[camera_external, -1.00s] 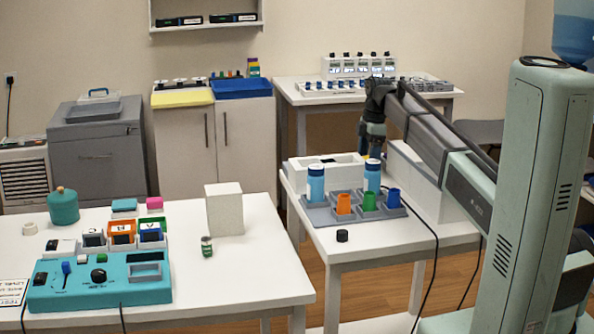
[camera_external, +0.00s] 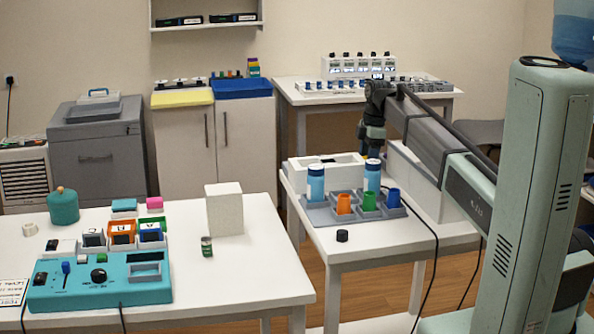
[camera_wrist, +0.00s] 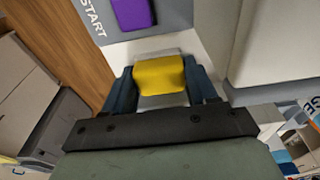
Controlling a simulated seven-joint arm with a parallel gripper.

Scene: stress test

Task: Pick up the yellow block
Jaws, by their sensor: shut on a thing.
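The yellow block (camera_wrist: 159,77) is between the two dark blue fingers of my gripper (camera_wrist: 162,88) in the wrist view. My gripper is shut on it, with one finger against each side. I cannot tell whether the block touches the surface beneath it. In the external view my gripper (camera_external: 366,150) points down at the back of the right white table (camera_external: 380,232), behind the blue-capped bottles. The block cannot be made out there.
A purple block (camera_wrist: 132,13) lies on a grey panel marked START, just beyond the yellow block. A grey tray with coloured cups (camera_external: 369,200) and blue bottles (camera_external: 316,184) stands in front of my gripper. A white box (camera_external: 414,182) stands to its right.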

